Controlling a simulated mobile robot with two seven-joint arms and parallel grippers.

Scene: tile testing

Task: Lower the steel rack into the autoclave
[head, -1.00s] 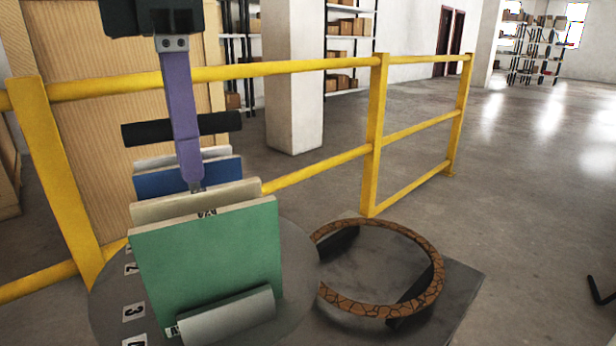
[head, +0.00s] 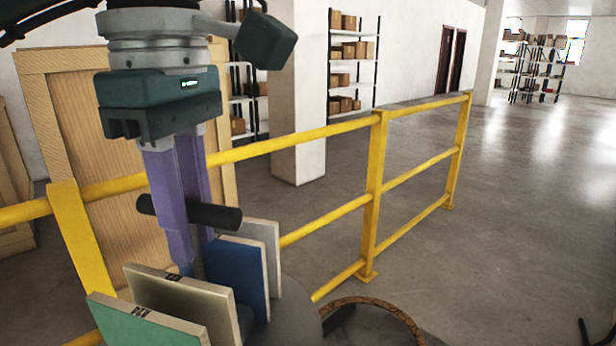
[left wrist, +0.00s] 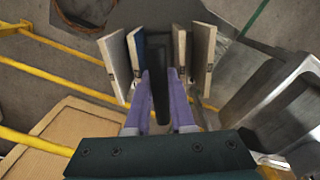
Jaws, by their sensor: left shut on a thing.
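The steel rack is a round grey plate (head: 300,312) with upright tiles on it. In the head view I see a green tile (head: 140,325), a cream tile (head: 185,303), a blue tile (head: 237,272) and a pale tile (head: 266,240). My left gripper (head: 193,262), with purple fingers, comes down among the tiles and is shut on the rack's black bar handle (head: 222,217). In the left wrist view the fingers (left wrist: 159,80) straddle the dark bar, with tiles on both sides. I cannot clearly identify the autoclave. My right gripper is out of view.
A brown crackle-patterned ring (head: 375,305) lies right of the rack, cut off below. A yellow railing (head: 375,190) runs behind, with a wooden crate (head: 140,235) beyond it. The left wrist view shows a grey metal body (left wrist: 265,105) at the right. Floor right of the railing is clear.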

